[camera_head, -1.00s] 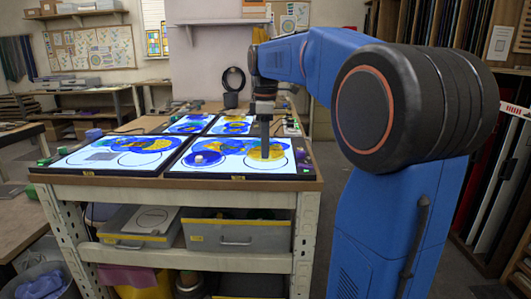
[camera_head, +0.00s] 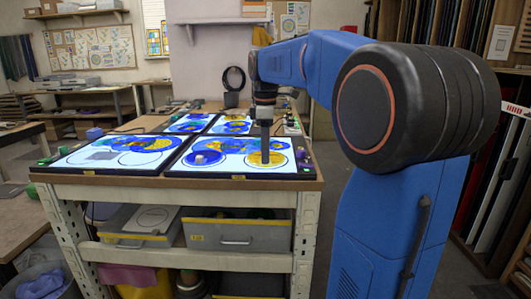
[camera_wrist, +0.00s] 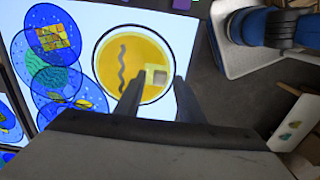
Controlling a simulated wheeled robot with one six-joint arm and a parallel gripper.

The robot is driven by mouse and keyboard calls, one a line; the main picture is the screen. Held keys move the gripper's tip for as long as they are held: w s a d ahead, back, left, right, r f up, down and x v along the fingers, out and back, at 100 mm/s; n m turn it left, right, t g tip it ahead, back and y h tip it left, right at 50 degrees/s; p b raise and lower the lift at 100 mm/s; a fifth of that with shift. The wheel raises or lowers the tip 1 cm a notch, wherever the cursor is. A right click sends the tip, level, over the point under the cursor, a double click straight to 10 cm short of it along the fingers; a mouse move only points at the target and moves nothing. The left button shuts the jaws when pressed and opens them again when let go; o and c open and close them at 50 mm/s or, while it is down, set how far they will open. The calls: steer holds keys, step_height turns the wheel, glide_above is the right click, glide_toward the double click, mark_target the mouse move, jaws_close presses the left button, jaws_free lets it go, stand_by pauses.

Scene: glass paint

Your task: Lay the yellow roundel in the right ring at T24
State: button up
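The yellow roundel (camera_wrist: 121,68) lies flat on a lit panel, inside a black ring (camera_wrist: 97,45), with a thin pale gap along part of the edge. It bears a dark wavy line and a small pale square grip (camera_wrist: 157,75). In the head view the roundel (camera_head: 277,159) is at the panel's front right. My gripper (camera_wrist: 160,78) is open, its fingers apart on either side of the grip. In the head view my gripper (camera_head: 265,163) points straight down over the roundel. The exact fingertip height above it is unclear.
A blue roundel with a pale knob (camera_head: 204,158) lies to the left on the same panel. Overlapping blue, green and yellow discs (camera_wrist: 52,60) lie beside the ring. Other lit panels (camera_head: 115,153) cover the bench. A purple block (camera_wrist: 181,4) stands near the panel edge.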

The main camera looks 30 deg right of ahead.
step_height(320, 180, up, 12)
stand_by(0.5)
steer(key=s+a+f+m+t, duration=0.1)
steer(key=s+a+f+m, duration=0.2)
steer(key=s+f, duration=0.5)
steer(key=s+a+f+m+t, duration=0.2)
steer(key=s+a+f+m, duration=0.2)
steer(key=s+f, duration=0.5)
steer(key=s+a+f+m+t, duration=0.1)
steer(key=s+a+f+m, duration=0.3)
steer(key=s+f, duration=0.5)
step_height(320, 180, down, 4)
steer(key=shift+s+a+f+t, duration=0.15)
steer(key=shift+a+t, duration=0.25)
steer(key=shift+a, duration=0.7)
